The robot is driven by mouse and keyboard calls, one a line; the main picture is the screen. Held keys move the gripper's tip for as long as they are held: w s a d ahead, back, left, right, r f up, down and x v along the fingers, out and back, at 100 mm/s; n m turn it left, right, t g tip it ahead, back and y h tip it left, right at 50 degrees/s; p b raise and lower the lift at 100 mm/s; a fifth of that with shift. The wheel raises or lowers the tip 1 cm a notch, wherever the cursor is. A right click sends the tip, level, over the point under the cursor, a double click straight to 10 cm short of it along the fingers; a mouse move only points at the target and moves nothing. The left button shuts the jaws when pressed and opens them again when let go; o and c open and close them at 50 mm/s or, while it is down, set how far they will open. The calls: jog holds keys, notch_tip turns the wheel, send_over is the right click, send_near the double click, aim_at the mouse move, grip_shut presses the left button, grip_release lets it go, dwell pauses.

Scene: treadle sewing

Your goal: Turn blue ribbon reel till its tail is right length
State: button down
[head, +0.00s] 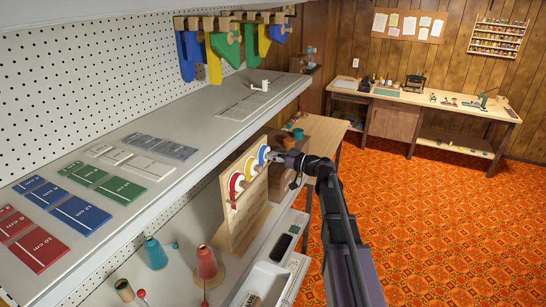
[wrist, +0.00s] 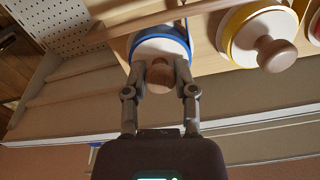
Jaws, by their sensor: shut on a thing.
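The blue ribbon reel (head: 262,153) is the farthest of three on an upright wooden stand (head: 240,225) below the shelf. In the wrist view the reel (wrist: 160,45) shows a blue rim, a white face and a round wooden knob (wrist: 159,77). My gripper (head: 271,156) is at this reel. In the wrist view its two fingers (wrist: 160,82) are shut on the knob, one on each side. I cannot make out the blue ribbon's tail or its length in either view. Blue length cards (head: 80,216) lie on the shelf.
The yellow reel (wrist: 262,35) is right beside the blue one, its knob sticking out. The red reel (head: 236,184) is beyond it. The grey shelf (head: 185,125) overhangs the stand. Thread spools (head: 206,263) stand nearby. Orange carpet (head: 430,220) is clear at right.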

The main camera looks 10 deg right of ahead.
jog(key=m, duration=1.2)
jog(key=shift+m, duration=0.3)
jog(key=m, duration=1.2)
jog(key=shift+m, duration=0.4)
jog(key=m, duration=1.2)
jog(key=shift+m, duration=0.4)
jog(key=m, duration=1.1)
jog(key=shift+m, duration=0.4)
